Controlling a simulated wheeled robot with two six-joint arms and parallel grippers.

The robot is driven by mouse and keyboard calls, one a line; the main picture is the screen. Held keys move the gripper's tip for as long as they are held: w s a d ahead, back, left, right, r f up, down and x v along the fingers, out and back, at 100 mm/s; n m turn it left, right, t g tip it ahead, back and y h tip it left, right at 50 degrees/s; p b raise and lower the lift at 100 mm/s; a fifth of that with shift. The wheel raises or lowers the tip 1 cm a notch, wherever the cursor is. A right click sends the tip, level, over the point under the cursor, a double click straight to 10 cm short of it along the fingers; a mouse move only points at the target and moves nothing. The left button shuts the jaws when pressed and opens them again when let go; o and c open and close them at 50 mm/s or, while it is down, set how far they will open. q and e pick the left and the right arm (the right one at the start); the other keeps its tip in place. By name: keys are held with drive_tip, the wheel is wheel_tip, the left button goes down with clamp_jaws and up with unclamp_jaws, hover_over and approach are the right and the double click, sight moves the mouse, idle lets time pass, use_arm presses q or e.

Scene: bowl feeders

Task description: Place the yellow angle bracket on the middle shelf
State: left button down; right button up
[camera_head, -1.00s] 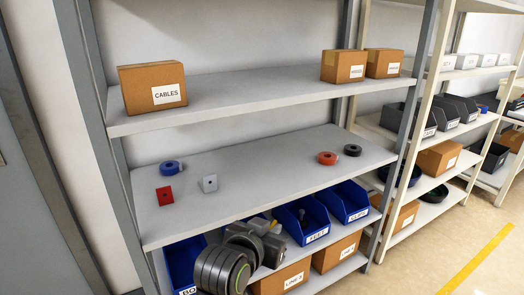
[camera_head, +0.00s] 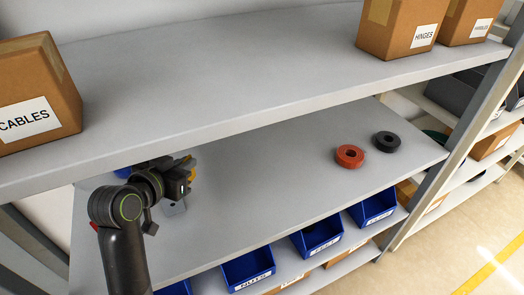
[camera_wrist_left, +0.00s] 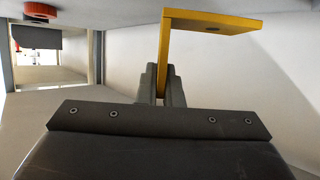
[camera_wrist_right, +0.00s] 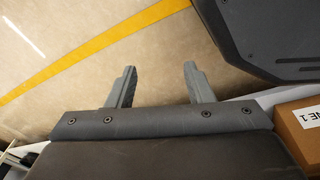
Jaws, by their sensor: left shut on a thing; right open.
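My left gripper (camera_head: 186,174) reaches over the left part of the middle shelf (camera_head: 270,185). It is shut on the yellow angle bracket (camera_head: 187,162), mostly hidden behind the gripper in the head view. In the left wrist view the L-shaped yellow bracket (camera_wrist_left: 212,22) stands out from between the closed fingers (camera_wrist_left: 162,85). One leg is gripped and the other points right. I cannot tell whether it touches the shelf. My right gripper shows only in its wrist view, where its fingers (camera_wrist_right: 155,88) are open and empty above the floor.
A red roll (camera_head: 349,156) and a black roll (camera_head: 387,141) lie at the right. The shelf's middle is clear. The upper shelf (camera_head: 220,80) overhangs.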

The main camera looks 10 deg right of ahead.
use_arm(q)
drive_tip(key=w+d+r+m+g+h+p, duration=0.1)
drive_tip(key=d+r+m+g+h+p, duration=0.15)
drive_tip(key=d+m+g+h, duration=0.65)
drive_tip(key=f, duration=0.3)
drive_tip(key=d+f+t+y+p, duration=0.1)
drive_tip(key=f, duration=0.3)
drive_tip(key=d+f+y+p, duration=0.1)
drive_tip(key=f, duration=0.2)
drive_tip(key=shift+f+t, duration=0.35)
drive_tip(key=shift+t, duration=0.05)
use_arm(e)
drive_tip(key=r, duration=0.5)
drive_tip(key=shift+s+d+r, duration=0.1)
drive_tip(key=shift+s+d, duration=0.25)
drive_tip(key=shift+s, duration=0.05)
use_arm(q)
drive_tip(key=shift+f, duration=0.2)
drive_tip(key=c, duration=1.6)
unclamp_jaws()
drive_tip(key=shift+y, duration=0.3)
use_arm(e)
drive_tip(key=shift+s+a, duration=0.1)
drive_tip(key=shift+a, duration=0.05)
